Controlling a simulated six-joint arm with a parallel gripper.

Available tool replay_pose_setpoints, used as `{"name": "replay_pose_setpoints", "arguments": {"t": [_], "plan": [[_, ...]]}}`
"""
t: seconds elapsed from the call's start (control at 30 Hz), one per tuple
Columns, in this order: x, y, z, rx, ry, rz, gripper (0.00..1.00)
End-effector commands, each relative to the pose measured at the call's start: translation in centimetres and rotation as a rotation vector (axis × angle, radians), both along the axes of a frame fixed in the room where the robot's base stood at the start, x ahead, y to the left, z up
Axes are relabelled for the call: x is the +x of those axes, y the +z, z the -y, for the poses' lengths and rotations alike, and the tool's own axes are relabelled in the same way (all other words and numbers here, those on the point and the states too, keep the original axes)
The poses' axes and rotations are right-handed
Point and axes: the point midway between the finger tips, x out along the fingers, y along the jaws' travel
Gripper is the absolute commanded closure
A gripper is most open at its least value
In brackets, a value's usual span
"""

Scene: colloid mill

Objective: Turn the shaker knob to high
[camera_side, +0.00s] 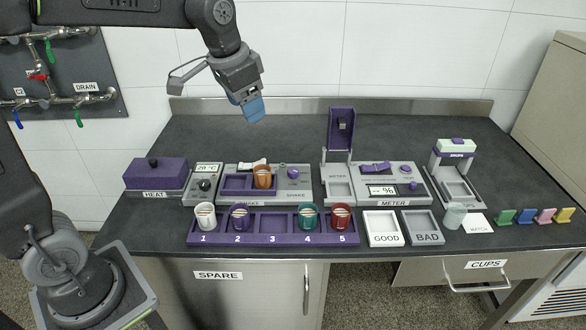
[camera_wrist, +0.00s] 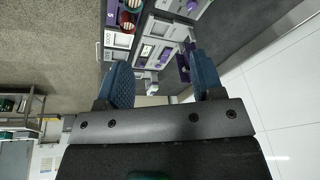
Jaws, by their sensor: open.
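The shaker (camera_side: 232,192) is a grey unit with a purple tray, labelled SHAKE, left of centre on the bench in the side view. Its small purple knob (camera_side: 293,173) is on the panel right of the tray; its setting is too small to read. An orange cup (camera_side: 263,177) stands in the shaker tray. My gripper (camera_side: 254,110) hangs high above the back of the bench, well apart from the shaker. In the wrist view, the two blue fingers of my gripper (camera_wrist: 162,88) are spread with nothing between them.
A heater (camera_side: 155,174) stands left of the shaker. The meter (camera_side: 382,190) stands right, with its purple lid (camera_side: 341,130) raised. A purple rack (camera_side: 272,236) with several cups lies in front. The back of the dark bench (camera_side: 225,135) is clear.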

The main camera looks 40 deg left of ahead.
Motion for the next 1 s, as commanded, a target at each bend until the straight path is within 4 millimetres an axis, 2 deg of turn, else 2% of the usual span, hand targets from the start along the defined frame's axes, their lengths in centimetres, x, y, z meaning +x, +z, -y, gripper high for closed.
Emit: {"name": "replay_pose_setpoints", "arguments": {"t": [0.03, 0.1, 0.17, 0.3, 0.5, 0.6, 0.7, 0.87, 1.0], "plan": [[2.3, -0.8, -0.6, 0.006, -0.019, -0.029, 0.39], [5.0, -1.8, -1.2, 0.013, -0.053, -0.063, 0.39], [7.3, -2.9, -1.9, 0.019, -0.081, -0.092, 0.39], [12.2, -6.4, -3.5, 0.025, -0.15, -0.156, 0.39], [17.3, -12.3, -5.7, 0.025, -0.239, -0.235, 0.39], [18.6, -14.6, -6.5, 0.023, -0.269, -0.261, 0.39], [19.3, -15.9, -6.9, 0.021, -0.287, -0.274, 0.39], [19.5, -17.1, -7.1, 0.021, -0.297, -0.281, 0.39], [19.4, -19.0, -7.0, 0.019, -0.296, -0.285, 0.39]]}}
